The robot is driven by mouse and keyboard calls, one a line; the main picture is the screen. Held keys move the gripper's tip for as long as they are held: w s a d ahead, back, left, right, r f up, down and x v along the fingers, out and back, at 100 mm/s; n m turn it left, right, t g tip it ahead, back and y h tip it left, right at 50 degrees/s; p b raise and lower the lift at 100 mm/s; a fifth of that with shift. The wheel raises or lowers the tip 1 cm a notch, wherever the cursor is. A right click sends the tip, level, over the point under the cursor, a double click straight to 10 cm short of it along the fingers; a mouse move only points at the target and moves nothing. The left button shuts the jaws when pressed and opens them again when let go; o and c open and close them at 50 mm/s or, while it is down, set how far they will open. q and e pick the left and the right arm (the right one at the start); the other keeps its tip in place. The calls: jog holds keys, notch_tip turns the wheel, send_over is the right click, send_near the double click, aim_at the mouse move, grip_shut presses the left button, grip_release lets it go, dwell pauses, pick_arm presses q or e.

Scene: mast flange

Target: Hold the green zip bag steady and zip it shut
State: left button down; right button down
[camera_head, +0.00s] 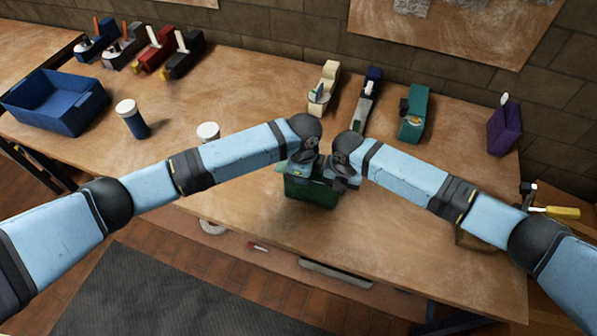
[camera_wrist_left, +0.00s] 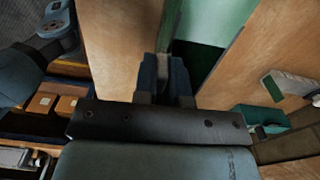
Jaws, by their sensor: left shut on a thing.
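The green zip bag (camera_head: 310,193) stands near the front middle of the bench in the head view, its upper part mostly covered by my two wrists. My left gripper (camera_head: 299,168) is at the bag's top left, its fingertips largely hidden there. In the left wrist view, my left gripper (camera_wrist_left: 167,72) has its fingers closed together at the side of the green bag (camera_wrist_left: 217,22), shut on its edge. A dark green area shows beside the fingers. My right gripper (camera_head: 333,178) is at the bag's top right; its fingers are too hidden to judge. The zip's slider cannot be made out.
A blue bin (camera_head: 60,103) is at the left, beside a dark blue jar with a white lid (camera_head: 132,119). Another white lid (camera_head: 208,131) shows behind my left arm. Tape-dispenser-like items line the back, including a teal one (camera_head: 414,112) and a purple one (camera_head: 504,128).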

pick_arm(q)
jog(key=c, duration=1.2)
grip_release()
jog(key=shift+o, duration=0.2)
notch_tip(320, 180, up, 12)
